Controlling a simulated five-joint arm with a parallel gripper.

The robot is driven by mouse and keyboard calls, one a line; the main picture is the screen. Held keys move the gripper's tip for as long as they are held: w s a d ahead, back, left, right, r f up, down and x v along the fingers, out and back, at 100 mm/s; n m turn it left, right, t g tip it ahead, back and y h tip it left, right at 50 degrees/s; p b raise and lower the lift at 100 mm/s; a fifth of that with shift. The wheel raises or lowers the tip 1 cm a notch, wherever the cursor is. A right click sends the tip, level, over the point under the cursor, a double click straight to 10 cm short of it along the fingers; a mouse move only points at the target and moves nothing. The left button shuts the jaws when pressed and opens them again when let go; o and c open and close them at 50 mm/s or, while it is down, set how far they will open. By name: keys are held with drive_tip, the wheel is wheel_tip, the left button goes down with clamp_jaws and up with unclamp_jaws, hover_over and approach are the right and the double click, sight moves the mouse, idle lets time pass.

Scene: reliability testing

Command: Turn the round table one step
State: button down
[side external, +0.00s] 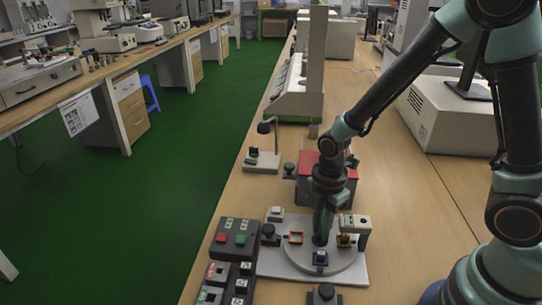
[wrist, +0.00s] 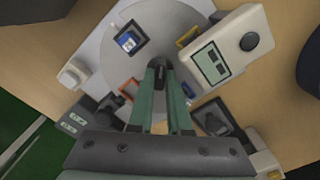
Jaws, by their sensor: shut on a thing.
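The round table (side external: 297,257) is a light grey disc on a white base plate (side external: 357,275). It also shows in the wrist view (wrist: 180,18). Small coloured square frames sit around its rim: an orange one (side external: 296,237) and a blue one (side external: 320,258) holding something; a yellow one (wrist: 187,37) shows in the wrist view. My gripper (side external: 320,236) points down at the disc's middle. In the wrist view my gripper (wrist: 160,72) is shut on a dark knob (wrist: 159,63) at the disc's centre. The fingers hide most of the knob.
A white meter with a display (wrist: 220,58) stands close beside the disc. A control box with red and green buttons (side external: 237,238) and a small white block (side external: 276,213) stand left. A red-topped box (side external: 312,163) is behind. Bare bench (side external: 400,205) lies right.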

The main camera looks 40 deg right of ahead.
drive_tip(key=c, duration=1)
unclamp_jaws()
drive_tip(key=shift+r, duration=2.25)
drive_tip(key=shift+r, duration=0.1)
drive_tip(key=shift+d+r+m, duration=0.1)
drive_tip(key=shift+r+m, duration=0.2)
drive_tip(key=s+d+r+m+t, duration=0.1)
drive_tip(key=d+r+m+t, duration=0.1)
drive_tip(key=r+m, duration=0.3)
drive_tip(key=s+d+r+m+t, duration=0.1)
drive_tip(key=d+r+m, duration=0.1)
drive_tip(key=r+m, duration=0.3)
drive_tip(key=s+d+r+m+t, duration=0.1)
drive_tip(key=r+m+t, duration=0.1)
drive_tip(key=r+m, duration=0.3)
drive_tip(key=shift+d+r+m+t, duration=0.15)
drive_tip(key=shift+d+r+m, duration=0.05)
drive_tip(key=shift+m, duration=0.4)
drive_tip(key=shift+d+r+m+t, duration=0.15)
drive_tip(key=shift+d+r+m, duration=0.05)
drive_tip(key=shift+m, duration=0.4)
